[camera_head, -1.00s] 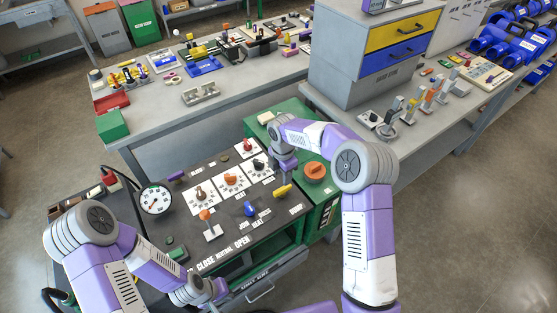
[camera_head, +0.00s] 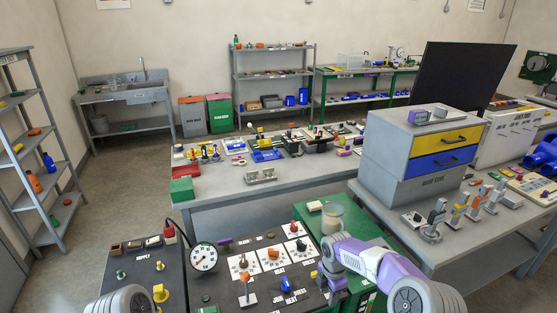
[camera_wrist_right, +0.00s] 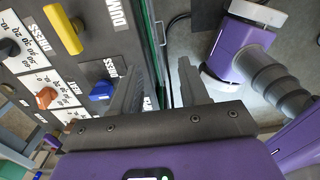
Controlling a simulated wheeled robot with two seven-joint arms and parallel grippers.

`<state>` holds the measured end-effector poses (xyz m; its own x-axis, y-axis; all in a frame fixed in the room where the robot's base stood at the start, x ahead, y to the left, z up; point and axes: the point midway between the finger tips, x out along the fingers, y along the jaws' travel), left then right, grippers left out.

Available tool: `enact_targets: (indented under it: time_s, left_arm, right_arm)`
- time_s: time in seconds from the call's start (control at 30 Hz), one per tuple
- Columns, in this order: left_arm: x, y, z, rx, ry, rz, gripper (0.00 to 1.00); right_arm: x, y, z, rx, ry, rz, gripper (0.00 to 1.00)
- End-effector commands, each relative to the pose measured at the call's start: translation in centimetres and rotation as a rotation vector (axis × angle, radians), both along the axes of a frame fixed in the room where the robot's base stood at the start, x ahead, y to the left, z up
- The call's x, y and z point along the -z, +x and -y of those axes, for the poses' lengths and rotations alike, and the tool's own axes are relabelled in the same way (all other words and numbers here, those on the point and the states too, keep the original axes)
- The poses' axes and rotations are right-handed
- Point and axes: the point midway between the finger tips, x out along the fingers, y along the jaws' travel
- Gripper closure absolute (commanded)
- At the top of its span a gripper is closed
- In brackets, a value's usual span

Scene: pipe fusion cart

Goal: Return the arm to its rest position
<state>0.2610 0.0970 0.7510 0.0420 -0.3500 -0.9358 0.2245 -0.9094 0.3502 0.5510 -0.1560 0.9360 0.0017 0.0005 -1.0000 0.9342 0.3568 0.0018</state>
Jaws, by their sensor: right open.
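My right arm comes in from the lower right of the head view, and its gripper (camera_head: 334,287) hangs at the right side of the dark control panel (camera_head: 222,291). In the right wrist view the gripper (camera_wrist_right: 160,82) has its two dark fingers apart, with nothing between them. The panel's yellow handle (camera_wrist_right: 62,28), blue knob (camera_wrist_right: 103,90) and orange knob (camera_wrist_right: 47,97) lie to the left of the fingers, apart from them. Of my left arm only a grey joint shows at the bottom left of the head view; its gripper is out of view.
A pressure gauge (camera_head: 203,257) stands on the panel's left. White dial plates (camera_head: 272,257) and a blue knob (camera_head: 286,284) are on the panel. Behind is a grey workbench (camera_head: 225,203) with tools. A drawer cabinet (camera_head: 395,150) stands at right. Floor at left is open.

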Motion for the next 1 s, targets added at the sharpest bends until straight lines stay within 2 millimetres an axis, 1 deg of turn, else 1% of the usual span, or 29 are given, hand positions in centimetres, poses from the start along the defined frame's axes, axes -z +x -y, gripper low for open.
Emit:
enact_targets:
  time_s: [0.1,0.37,0.47,0.57,0.67,0.7,0.77,0.8,0.87,0.9,1.0]
  left_arm:
    - [0.0,0.0,0.0,0.000,0.000,-0.001,1.00]
    - [0.0,0.0,0.0,0.000,0.000,0.000,1.00]
    - [0.0,0.0,0.0,0.000,0.000,-0.001,1.00]
    - [0.0,0.0,0.0,0.000,0.000,-0.001,1.00]
    - [0.0,0.0,0.0,0.000,0.000,0.000,1.00]
    - [0.0,0.0,0.0,0.000,0.000,0.000,1.00]
    - [0.0,0.0,0.0,0.000,0.000,0.000,1.00]
    - [0.0,0.0,0.0,0.000,0.000,0.000,1.00]
    - [0.0,0.0,0.0,0.000,0.000,0.000,1.00]
    - [0.0,0.0,0.0,0.000,0.000,0.000,1.00]
    - [0.0,0.0,0.0,0.000,0.000,0.000,1.00]
  right_arm:
    - [2.0,-1.1,-0.8,0.078,0.038,-0.013,0.55]
    - [6.6,-4.2,-2.8,0.321,0.136,-0.047,0.55]
    - [8.5,-5.9,-3.7,0.443,0.178,-0.072,0.55]
    - [10.7,-8.1,-4.7,0.602,0.221,-0.107,0.55]
    - [13.2,-11.4,-5.7,0.825,0.266,-0.162,0.55]
    - [14.2,-13.1,-6.1,0.936,0.283,-0.189,0.55]
    - [15.6,-15.6,-6.5,1.121,0.301,-0.230,0.55]
    - [16.3,-17.4,-6.8,1.248,0.308,-0.258,0.55]
    - [17.2,-19.9,-6.9,1.435,0.311,-0.293,0.55]
    - [17.6,-21.5,-7.0,1.553,0.307,-0.314,0.55]
    - [18.3,-24.9,-6.7,1.810,0.288,-0.348,0.55]
